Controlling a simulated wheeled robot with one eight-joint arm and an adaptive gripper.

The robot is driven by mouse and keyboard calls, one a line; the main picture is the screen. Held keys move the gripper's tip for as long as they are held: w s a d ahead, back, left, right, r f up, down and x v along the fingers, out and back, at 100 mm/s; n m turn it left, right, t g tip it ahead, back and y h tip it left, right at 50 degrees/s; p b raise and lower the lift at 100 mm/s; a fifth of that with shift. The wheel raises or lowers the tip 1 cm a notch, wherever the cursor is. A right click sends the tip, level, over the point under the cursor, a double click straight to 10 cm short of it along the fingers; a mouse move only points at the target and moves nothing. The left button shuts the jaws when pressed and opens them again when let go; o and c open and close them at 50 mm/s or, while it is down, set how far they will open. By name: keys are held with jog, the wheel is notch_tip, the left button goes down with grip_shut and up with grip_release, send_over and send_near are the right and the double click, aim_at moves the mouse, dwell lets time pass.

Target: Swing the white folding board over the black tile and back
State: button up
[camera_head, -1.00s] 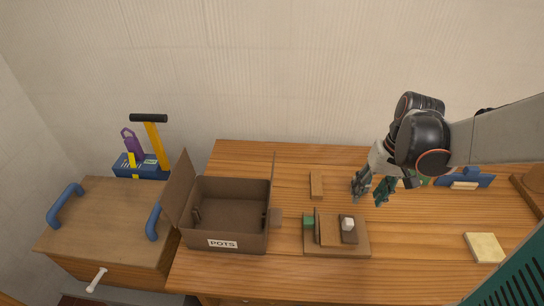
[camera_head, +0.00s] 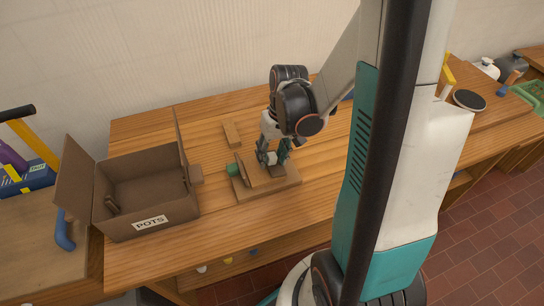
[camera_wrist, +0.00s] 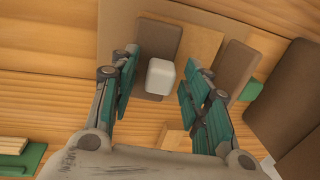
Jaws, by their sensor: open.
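My gripper (camera_head: 272,158) is open, with its fingers on either side of a small white block (camera_wrist: 160,76). The block also shows between the fingertips in the head view (camera_head: 271,158). I see a gap beside it in the wrist view, so the fingers do not grip it. The block sits on a brown plate (camera_wrist: 157,40) on a tan wooden base (camera_head: 248,197). A brown upright piece (camera_wrist: 230,65) and a green piece (camera_head: 233,169) stand beside it. I cannot make out a white folding board or a black tile for certain.
An open cardboard box (camera_head: 150,210) marked POTS stands left of the base. A loose wooden block (camera_head: 231,134) lies behind the base. A dark round disc (camera_head: 469,99) lies far right. The bench front (camera_head: 215,233) is clear.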

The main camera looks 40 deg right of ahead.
jog(key=shift+c, duration=0.3)
grip_shut()
jog(key=shift+a, duration=0.1)
jog(key=shift+a+f+h, duration=0.2)
jog(key=shift+f+h, duration=0.05)
jog(key=shift+h, duration=0.45)
jog(key=shift+w, duration=0.1)
jog(key=shift+o, duration=0.3)
grip_release()
